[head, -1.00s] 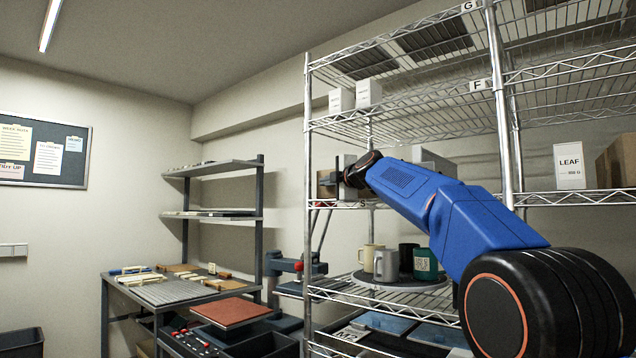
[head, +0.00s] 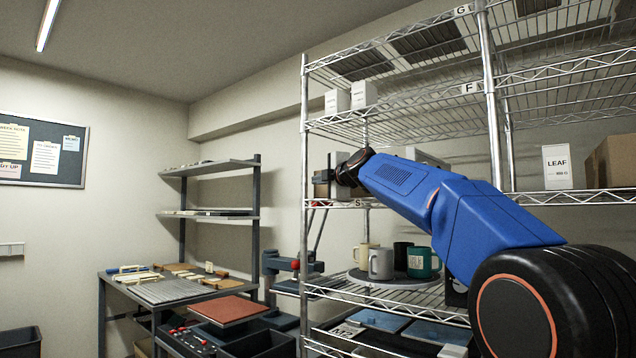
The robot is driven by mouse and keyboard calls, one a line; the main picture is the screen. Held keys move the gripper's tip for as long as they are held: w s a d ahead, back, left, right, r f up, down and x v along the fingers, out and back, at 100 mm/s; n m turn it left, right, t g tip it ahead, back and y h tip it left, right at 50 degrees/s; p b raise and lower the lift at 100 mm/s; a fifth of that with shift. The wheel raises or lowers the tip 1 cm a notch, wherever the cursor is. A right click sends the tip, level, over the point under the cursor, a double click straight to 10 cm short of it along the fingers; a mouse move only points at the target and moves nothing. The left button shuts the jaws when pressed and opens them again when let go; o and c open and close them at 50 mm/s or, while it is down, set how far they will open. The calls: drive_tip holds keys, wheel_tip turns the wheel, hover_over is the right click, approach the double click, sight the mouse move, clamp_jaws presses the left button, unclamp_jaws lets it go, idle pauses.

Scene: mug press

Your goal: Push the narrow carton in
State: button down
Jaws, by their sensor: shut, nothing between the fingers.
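My gripper (head: 320,177) is at the left end of the middle shelf of the wire rack, its dark fingers shut with nothing visible between them. It is in front of a pale narrow carton (head: 335,160), which stands upright and is partly hidden by my wrist. A brown carton (head: 320,190) shows just below the fingers. I cannot tell whether my fingers touch either carton. Another upright white carton marked LEAF (head: 557,167) stands on the same shelf to the right, apart from my gripper.
The wire rack (head: 303,240) has a post close to my gripper's left. Two small white boxes (head: 350,97) stand on the shelf above. Several mugs (head: 381,263) stand on a round tray (head: 400,283) below. A large brown box (head: 612,162) stands right of the LEAF carton.

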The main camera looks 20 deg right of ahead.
drive_tip(key=v, duration=0.7)
